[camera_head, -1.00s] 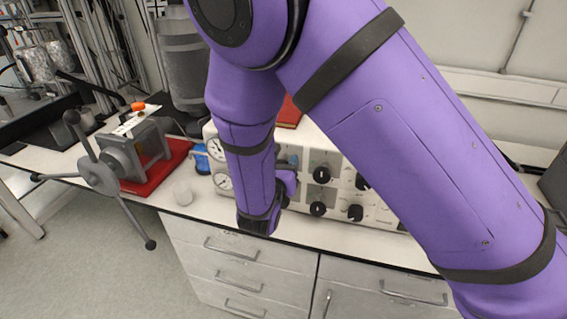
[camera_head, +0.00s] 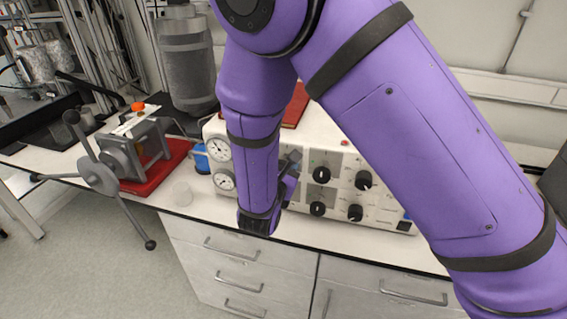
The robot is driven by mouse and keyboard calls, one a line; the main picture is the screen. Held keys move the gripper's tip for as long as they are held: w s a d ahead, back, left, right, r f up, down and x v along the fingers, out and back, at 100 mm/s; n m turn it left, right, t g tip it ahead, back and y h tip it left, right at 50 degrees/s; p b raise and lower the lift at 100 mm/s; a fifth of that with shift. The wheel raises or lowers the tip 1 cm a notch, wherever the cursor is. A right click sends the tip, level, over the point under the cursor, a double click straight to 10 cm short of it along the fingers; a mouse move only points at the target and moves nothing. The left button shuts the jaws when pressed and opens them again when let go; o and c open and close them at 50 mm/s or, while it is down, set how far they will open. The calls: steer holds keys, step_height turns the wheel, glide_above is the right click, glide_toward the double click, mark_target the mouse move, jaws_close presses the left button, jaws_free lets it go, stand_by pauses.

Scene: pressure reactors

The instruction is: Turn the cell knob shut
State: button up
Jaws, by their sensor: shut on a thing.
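A white control box (camera_head: 395,205) stands on the bench with two round dials (camera_head: 219,150) at its left and several black knobs (camera_head: 355,212) on its front. My purple arm crosses in front of its left part. My gripper (camera_head: 291,163) shows only partly behind the forearm, at the panel just left of the visible knobs. It is shut on a knob there, which the arm and gripper hide. Which way that knob points cannot be seen. No label naming a cell knob is readable.
A grey clamp device with a long three-arm handle (camera_head: 104,178) stands on a red mat (camera_head: 165,170) at the left. A grey cylinder (camera_head: 188,65) stands behind. Drawers (camera_head: 235,270) are below.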

steer(key=m, duration=1.2)
steer(key=shift+f, duration=0.1)
steer(key=shift+m, duration=0.4)
steer(key=o, duration=0.9)
steer(key=v, duration=1.1)
steer(key=shift+d, duration=0.15)
